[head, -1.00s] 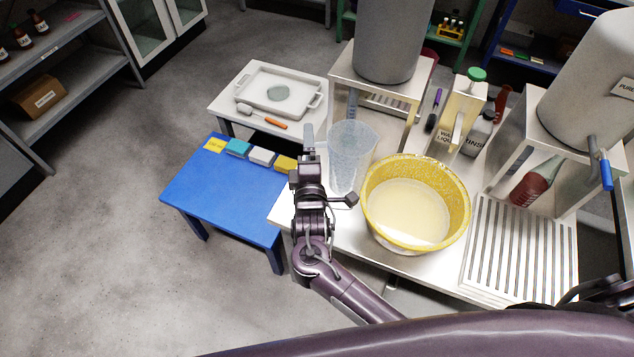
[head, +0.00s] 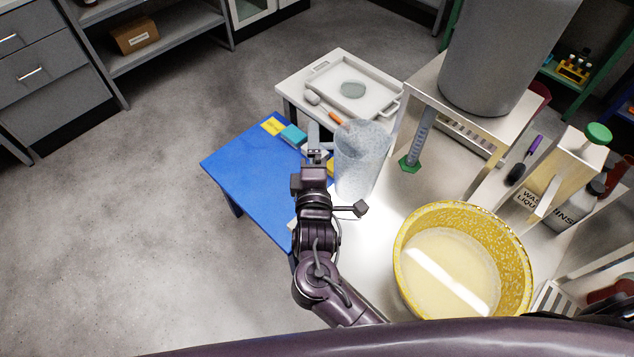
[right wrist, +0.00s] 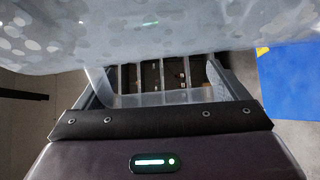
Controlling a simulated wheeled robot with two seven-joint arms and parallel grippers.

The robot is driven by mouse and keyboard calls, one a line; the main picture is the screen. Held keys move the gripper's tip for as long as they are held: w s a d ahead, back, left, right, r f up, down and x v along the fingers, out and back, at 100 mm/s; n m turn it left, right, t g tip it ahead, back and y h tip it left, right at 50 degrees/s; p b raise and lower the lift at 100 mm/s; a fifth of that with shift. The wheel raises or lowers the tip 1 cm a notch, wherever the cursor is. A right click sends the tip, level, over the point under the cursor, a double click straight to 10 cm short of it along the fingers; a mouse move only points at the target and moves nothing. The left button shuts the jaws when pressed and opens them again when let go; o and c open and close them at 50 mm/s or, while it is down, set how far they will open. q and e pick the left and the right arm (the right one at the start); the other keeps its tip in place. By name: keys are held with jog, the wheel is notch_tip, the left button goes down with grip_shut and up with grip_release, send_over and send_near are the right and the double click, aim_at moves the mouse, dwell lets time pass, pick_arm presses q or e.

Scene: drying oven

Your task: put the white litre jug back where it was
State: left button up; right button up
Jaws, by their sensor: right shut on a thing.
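The white litre jug (head: 362,150) is a tall translucent, speckled vessel. It stands upright near the left edge of the white bench (head: 372,228), beside the blue table. My right gripper (head: 320,138) is at the jug's left side and shut on it. In the right wrist view the jug's body (right wrist: 150,35) fills the top, and a clear part of it lies between the fingers (right wrist: 162,98). I cannot tell whether the jug's base touches the bench. My left gripper is not in view.
A yellow basin (head: 517,245) of pale liquid stands right of the jug. A measuring cylinder (head: 417,138) stands behind it. A white tray (head: 385,106) lies on a low table behind.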

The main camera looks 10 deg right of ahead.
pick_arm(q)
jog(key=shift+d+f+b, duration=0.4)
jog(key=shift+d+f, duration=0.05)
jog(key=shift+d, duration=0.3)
pick_arm(e)
notch_tip(320, 180, down, 11)
jog(key=shift+d, duration=0.1)
jog(key=o, duration=1.6)
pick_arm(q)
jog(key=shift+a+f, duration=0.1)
pick_arm(e)
jog(key=shift+o, duration=0.2)
pick_arm(q)
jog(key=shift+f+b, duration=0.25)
jog(key=shift+b, duration=0.1)
pick_arm(e)
jog(key=s+a, duration=0.1)
jog(key=s, duration=1.1)
jog(key=shift+a, duration=0.25)
